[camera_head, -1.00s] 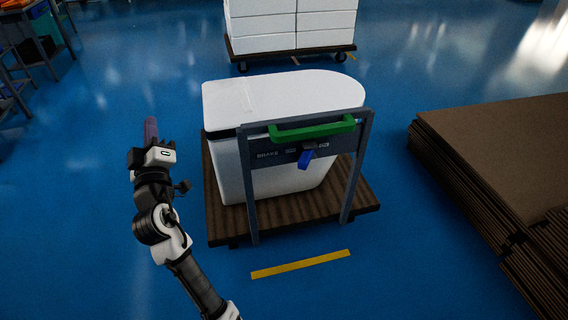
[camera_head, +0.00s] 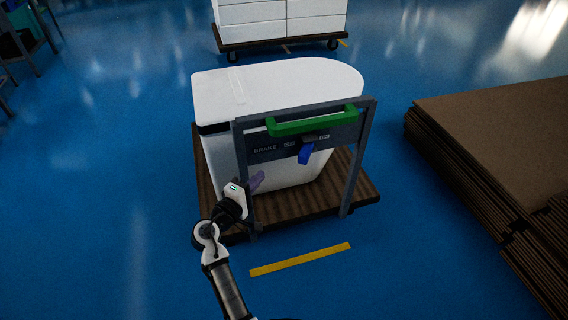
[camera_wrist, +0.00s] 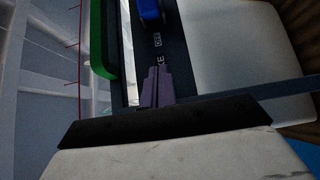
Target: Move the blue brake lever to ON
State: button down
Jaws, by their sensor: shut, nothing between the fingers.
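The blue brake lever (camera_head: 305,153) hangs from a dark panel marked BRAKE (camera_head: 265,150) on the cart's grey frame. It slants slightly down and left, between two small labels; the left one reads OFF in the wrist view. My gripper (camera_head: 257,181) is shut and empty, with purple fingertips, below and left of the lever, near the left post. It is apart from the lever. In the wrist view my fingertips (camera_wrist: 156,86) point along the panel, and the lever (camera_wrist: 149,10) shows at the top edge.
A green handle (camera_head: 312,121) spans the frame above the panel. A white toilet unit (camera_head: 275,85) stands on the brown cart deck (camera_head: 357,190) behind it. Stacked brown sheets (camera_head: 490,140) stand at right. A yellow floor strip (camera_head: 300,259) lies in front; the floor there is clear.

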aim_at(306, 151)
jog(key=w+d+p, duration=0.3)
jog(key=w+d, duration=0.4)
jog(key=d, duration=0.2)
jog(key=shift+w, duration=0.2)
jog(key=shift+p, duration=0.3)
jog(key=shift+s+d+n+y, duration=0.2)
jog(key=shift+n+y, duration=0.1)
jog(key=shift+y, duration=0.1)
